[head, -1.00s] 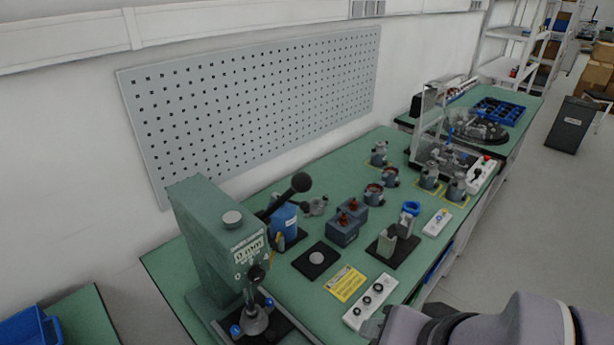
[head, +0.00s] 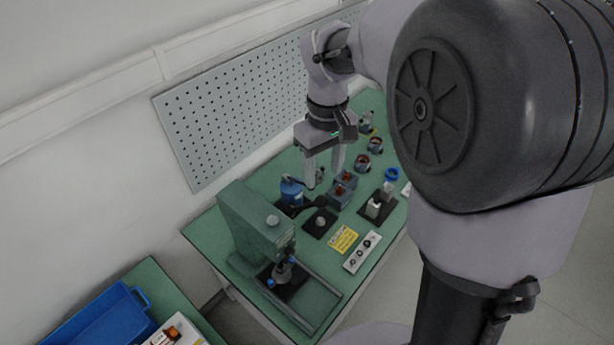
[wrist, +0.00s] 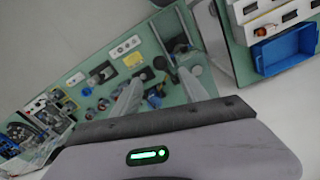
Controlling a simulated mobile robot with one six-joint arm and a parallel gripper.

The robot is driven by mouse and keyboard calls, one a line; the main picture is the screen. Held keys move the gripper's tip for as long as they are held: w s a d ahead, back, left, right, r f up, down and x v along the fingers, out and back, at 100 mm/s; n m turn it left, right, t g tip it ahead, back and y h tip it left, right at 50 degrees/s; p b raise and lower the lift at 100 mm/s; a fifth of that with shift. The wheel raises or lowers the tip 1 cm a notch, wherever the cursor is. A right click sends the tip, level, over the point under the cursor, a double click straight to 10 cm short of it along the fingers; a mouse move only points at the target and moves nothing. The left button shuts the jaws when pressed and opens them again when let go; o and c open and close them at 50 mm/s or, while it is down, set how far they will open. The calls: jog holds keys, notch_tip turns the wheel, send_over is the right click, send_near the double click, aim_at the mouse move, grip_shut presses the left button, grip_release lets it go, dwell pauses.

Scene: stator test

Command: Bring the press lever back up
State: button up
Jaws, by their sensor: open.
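The green press (head: 250,222) stands at the near left of the green bench. Its black lever (head: 302,208) reaches out to the right from the press head, looking roughly level, with its dark knob (head: 320,202) at the end. My gripper (head: 324,178) is open and empty, fingers pointing down, above and behind the knob; no contact shows. In the wrist view my gripper's two pale fingers (wrist: 160,95) are spread over the bench. The press (wrist: 178,42) appears beyond them there, partly blocked by a finger.
A black pad (head: 319,223), a yellow card (head: 342,239) and a white button panel (head: 362,252) lie to the right. A pegboard (head: 235,115) is on the wall. A blue bin (head: 95,325) sits at the lower left.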

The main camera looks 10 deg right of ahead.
jog(key=b, duration=0.1)
send_near(302, 206)
jog(key=s+d+f, duration=0.4)
jog(key=f, duration=0.3)
jog(key=shift+s+a+r, duration=0.1)
jog(key=shift+s+a, duration=0.05)
jog(key=shift+a, duration=0.05)
grip_shut()
dwell(0.8)
